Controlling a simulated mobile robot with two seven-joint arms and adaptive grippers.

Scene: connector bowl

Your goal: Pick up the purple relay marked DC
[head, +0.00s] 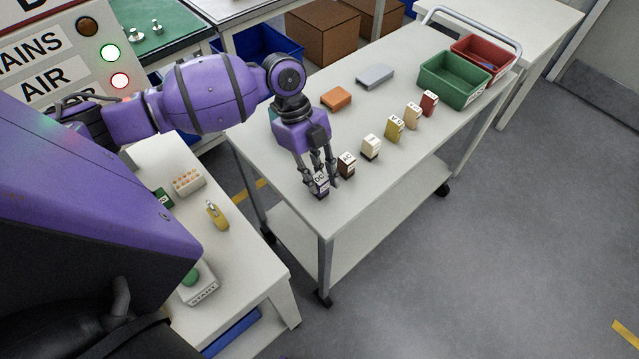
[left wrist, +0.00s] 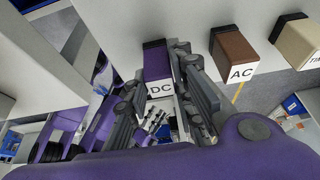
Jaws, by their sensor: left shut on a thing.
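The purple relay (head: 321,188) marked DC stands near the left front end of the white cart top (head: 290,154). The fingers (left wrist: 160,95) also show on both sides of the relay in the left wrist view. The relay appears at the cart top; I cannot tell whether it is lifted.
A brown relay (head: 346,166) marked AC stands close to the right of the gripper. Beyond it are a cream relay (head: 370,147) and several others in a row. An orange block (head: 336,98), a grey block (head: 375,76), a green bin (head: 449,82) and a red bin (head: 487,55) sit farther back.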

